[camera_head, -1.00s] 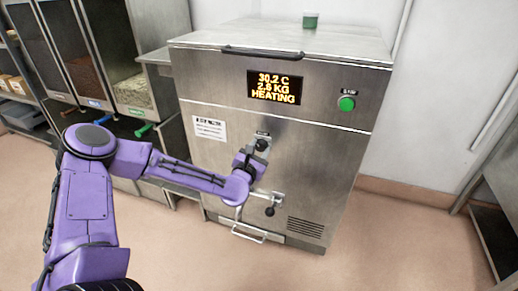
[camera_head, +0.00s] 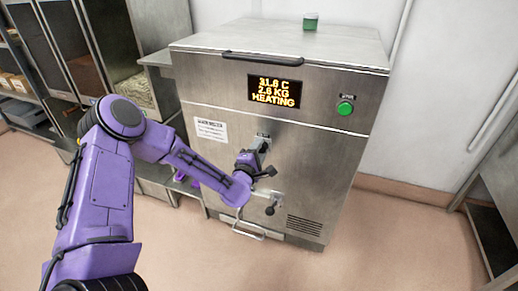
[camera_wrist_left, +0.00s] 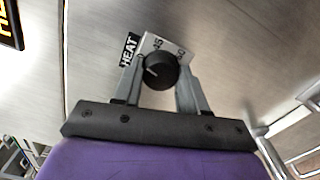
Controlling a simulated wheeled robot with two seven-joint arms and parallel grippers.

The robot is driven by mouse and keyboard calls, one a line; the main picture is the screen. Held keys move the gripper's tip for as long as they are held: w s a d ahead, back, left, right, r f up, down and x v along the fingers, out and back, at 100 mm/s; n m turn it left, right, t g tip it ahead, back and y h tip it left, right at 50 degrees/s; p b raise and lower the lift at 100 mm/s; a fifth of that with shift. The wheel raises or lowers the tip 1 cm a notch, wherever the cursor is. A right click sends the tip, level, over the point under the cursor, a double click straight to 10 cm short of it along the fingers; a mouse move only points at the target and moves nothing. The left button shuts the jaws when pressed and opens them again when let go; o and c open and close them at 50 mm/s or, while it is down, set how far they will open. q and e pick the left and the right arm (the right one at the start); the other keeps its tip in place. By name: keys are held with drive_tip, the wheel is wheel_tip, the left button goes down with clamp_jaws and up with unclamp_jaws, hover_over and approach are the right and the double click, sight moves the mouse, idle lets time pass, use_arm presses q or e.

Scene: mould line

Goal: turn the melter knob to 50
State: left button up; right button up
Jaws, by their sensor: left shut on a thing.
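The melter (camera_head: 205,160) is a large steel cabinet. Its display (camera_head: 275,91) reads about 31.6 C, 2.6 KG, HEATING. The black melter knob (camera_wrist_left: 157,71) has a pale pointer line and shows between my fingers in the left wrist view. A plate marked HEAT (camera_wrist_left: 129,50) sits behind it with a 45 and another number, partly covered. My left gripper (camera_head: 262,164) is at the cabinet front in the head view, shut on the knob, and hides most of it there. My right gripper is not in view.
A green button (camera_head: 345,108) is at the upper right of the cabinet. A tap with a dark handle (camera_head: 271,209) is below my gripper, above a pull bar (camera_head: 248,231). A small green container (camera_head: 311,21) stands on top. Ingredient bins (camera_head: 125,60) stand at left.

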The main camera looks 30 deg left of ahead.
use_arm(q)
drive_tip(key=shift+d+m+p, duration=0.1)
drive_tip(key=shift+m+p, duration=1.75)
drive_tip(key=shift+m, duration=8.55)
drive_tip(key=o, duration=1.1)
drive_tip(key=shift+c, duration=0.2)
drive_tip(key=shift+r, duration=0.1)
drive_tip(key=v, duration=1)
drive_tip(key=shift+s, duration=0.3)
